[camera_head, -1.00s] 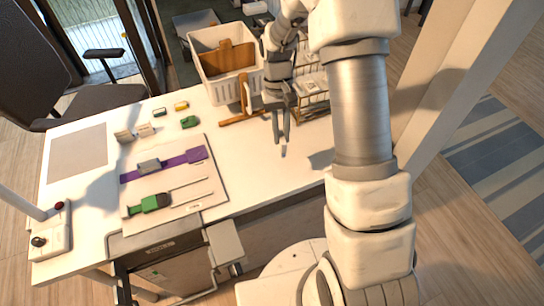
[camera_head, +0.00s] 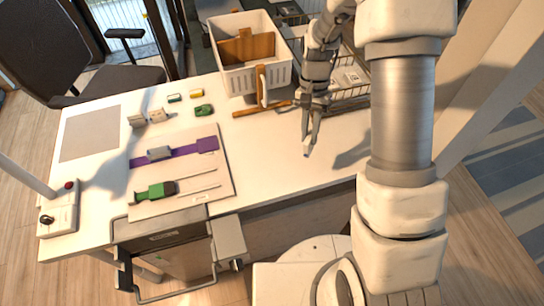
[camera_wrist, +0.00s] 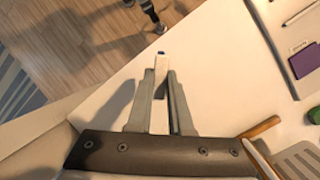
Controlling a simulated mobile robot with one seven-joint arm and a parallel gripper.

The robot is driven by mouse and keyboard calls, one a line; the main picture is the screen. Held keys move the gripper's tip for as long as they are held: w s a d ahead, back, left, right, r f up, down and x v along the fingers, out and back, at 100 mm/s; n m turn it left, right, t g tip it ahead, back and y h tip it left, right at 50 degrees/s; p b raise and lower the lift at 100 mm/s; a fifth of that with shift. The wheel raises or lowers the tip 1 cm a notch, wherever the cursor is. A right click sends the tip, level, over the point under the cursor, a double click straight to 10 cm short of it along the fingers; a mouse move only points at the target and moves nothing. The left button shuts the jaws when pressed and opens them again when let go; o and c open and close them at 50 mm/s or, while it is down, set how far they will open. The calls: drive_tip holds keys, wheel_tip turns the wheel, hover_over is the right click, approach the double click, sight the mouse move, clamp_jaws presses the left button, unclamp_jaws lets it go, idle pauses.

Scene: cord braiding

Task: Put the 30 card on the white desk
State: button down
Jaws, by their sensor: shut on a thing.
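My gripper (camera_head: 308,145) points down over the right part of the white desk (camera_head: 268,165). It also shows in the wrist view (camera_wrist: 160,72), shut on a thin white piece (camera_wrist: 161,64) with a dark blue tip. That piece may be a card seen edge-on; no number can be read on it. It looks a little above the desk top, near the front edge. Two small pale cards (camera_head: 137,120) (camera_head: 156,115) stand on the desk at the left; their numbers are unreadable.
A wooden-handled tool (camera_head: 262,108) lies before the crate. A board (camera_head: 215,172) with purple and green things lies at the left. The desk between board and gripper is bare.

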drive_tip(key=a+f+m, duration=0.1)
drive_tip(key=a+m, duration=0.1)
drive_tip(key=m, duration=0.2)
drive_tip(key=m+t+y+b, duration=0.5)
drive_tip(key=m+t+y, duration=0.45)
drive_tip(key=m, duration=2.15)
hover_over(280, 158)
wheel_tip(280, 158, down, 3)
drive_tip(key=g+y, duration=0.1)
drive_tip(key=y, duration=0.1)
wheel_tip(280, 158, down, 8)
drive_tip(key=b, duration=0.7)
drive_tip(key=shift+s+r, duration=0.1)
drive_tip(key=shift+f+b, duration=0.4)
drive_tip(key=shift+f, duration=0.3)
